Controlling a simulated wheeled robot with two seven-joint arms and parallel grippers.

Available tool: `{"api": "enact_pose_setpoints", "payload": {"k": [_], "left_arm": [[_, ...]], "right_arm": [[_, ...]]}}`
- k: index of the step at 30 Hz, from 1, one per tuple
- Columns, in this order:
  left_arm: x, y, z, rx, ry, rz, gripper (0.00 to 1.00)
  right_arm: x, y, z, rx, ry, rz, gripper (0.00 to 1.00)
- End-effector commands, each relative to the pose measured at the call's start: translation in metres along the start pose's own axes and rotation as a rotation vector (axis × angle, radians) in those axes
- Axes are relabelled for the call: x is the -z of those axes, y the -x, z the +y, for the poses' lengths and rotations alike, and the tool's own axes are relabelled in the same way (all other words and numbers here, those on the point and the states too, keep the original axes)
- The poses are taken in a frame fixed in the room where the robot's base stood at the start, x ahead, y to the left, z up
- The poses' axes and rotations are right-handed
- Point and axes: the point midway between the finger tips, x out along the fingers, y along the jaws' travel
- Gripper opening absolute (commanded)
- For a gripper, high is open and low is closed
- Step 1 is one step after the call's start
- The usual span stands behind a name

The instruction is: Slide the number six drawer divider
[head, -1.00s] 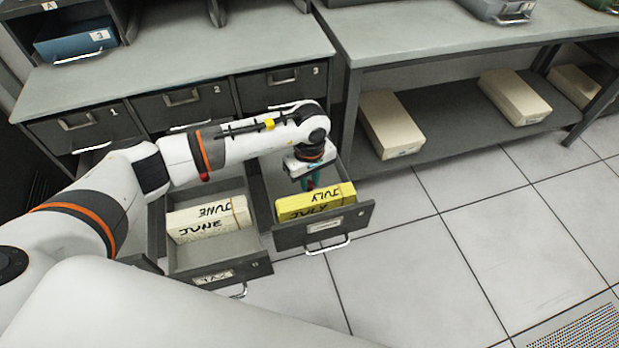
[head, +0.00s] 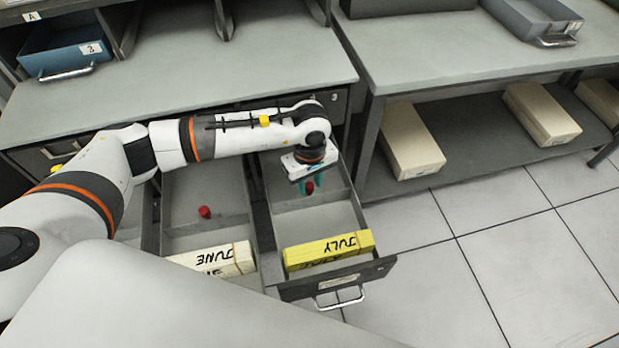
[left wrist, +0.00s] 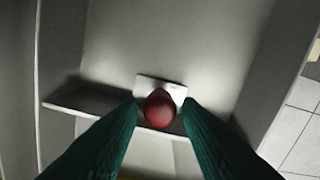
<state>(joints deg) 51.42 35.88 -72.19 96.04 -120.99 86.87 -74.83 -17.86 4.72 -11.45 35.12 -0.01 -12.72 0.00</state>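The right-hand open drawer (head: 384,268) holds a yellow JULY card block (head: 328,250) near its front. A thin grey divider (head: 340,194) crosses this drawer behind the block, with a red knob (head: 309,187) on it. In the left wrist view the divider (left wrist: 72,101) carries the red knob (left wrist: 158,109) on a pale bracket. My left gripper (head: 309,188) points down at the knob. Its teal fingers (left wrist: 160,106) stand on both sides of the knob, with narrow gaps visible. The drawer's number is not readable. My right gripper is not in view.
The left-hand open drawer holds a cream JUNE block (head: 216,260) and a red knob (head: 205,212). The cabinet top (head: 180,85) is above the drawers. Pale boxes (head: 410,142) lie on the lower shelf at right. Tiled floor (head: 470,260) is clear.

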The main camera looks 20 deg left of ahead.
Motion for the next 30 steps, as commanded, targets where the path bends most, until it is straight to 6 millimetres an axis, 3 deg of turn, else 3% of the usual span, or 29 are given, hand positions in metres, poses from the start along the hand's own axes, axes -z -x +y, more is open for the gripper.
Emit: {"api": "enact_pose_setpoints", "payload": {"k": [13, 24, 30], "left_arm": [[-0.001, 0.008, -0.001, 0.002, -0.001, -0.001, 0.43], [-0.001, 0.08, -0.001, 0.004, 0.0, -0.002, 0.43], [0.0, 0.11, -0.001, 0.002, 0.0, -0.001, 0.43]], "right_arm": [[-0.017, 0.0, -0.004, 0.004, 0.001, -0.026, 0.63], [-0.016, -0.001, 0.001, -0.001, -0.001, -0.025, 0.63], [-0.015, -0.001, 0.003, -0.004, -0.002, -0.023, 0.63]]}}
